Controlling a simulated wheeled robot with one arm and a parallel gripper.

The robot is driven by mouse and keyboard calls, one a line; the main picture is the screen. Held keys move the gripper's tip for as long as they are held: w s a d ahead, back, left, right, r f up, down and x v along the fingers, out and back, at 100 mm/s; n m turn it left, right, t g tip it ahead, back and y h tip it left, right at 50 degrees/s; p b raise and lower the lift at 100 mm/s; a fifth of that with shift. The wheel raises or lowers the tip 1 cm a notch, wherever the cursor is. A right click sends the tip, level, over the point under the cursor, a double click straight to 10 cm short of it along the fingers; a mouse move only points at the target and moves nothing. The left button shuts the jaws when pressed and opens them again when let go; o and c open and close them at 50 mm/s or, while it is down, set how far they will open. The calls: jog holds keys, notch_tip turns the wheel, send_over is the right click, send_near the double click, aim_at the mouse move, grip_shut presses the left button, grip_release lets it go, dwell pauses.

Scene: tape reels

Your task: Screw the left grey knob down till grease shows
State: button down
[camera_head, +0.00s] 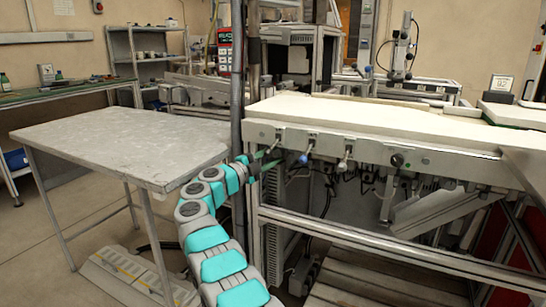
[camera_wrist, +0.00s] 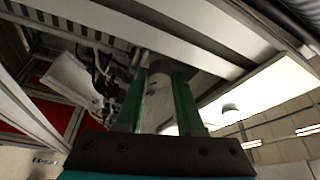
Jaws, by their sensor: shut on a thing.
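My gripper (camera_head: 266,158) is at the left end of the front rail of the white-topped bench. In the wrist view its two green fingers (camera_wrist: 158,78) are closed on a pale grey, rounded thing (camera_wrist: 158,92), which I take to be the left grey knob. In the head view the fingers largely hide that knob. A small lever-like fitting (camera_head: 278,140) shows just above the fingertips. Another grey knob (camera_head: 343,163) hangs farther right on the rail. I see no grease in either view; the knob's base is hidden.
The bench (camera_head: 350,113) has a blue knob (camera_head: 303,158) and a dark knob (camera_head: 397,160) along its front rail. A metal post (camera_head: 237,100) stands close to my arm. A grey table (camera_head: 120,140) with a bare top is at the left. Cables hang below the rail.

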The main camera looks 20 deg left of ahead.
dwell(0.3)
jog(key=c, duration=0.5)
grip_release()
jog(key=shift+b+v, duration=0.85)
jog(key=shift+v, duration=3.05)
